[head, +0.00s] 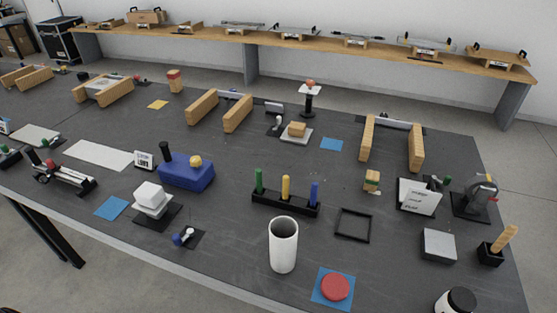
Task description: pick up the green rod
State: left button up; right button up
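The green rod (259,181) stands upright at the left end of a black holder (284,207) near the middle of the dark table. A yellow rod (286,187) stands in the middle of the same holder and a blue rod (315,194) at its right end. Neither of my grippers shows in the head view.
A white cup (283,245) stands in front of the holder. A blue block (187,171) lies to its left and a black square frame (353,224) to its right. A red disc (335,286) lies near the front edge. Wooden blocks (238,113) stand behind.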

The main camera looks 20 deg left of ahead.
aim_at(259, 172)
jog(key=j, duration=0.8)
jog(key=i+j, duration=0.15)
jog(key=j, duration=0.6)
jog(key=k+j+u, duration=0.05)
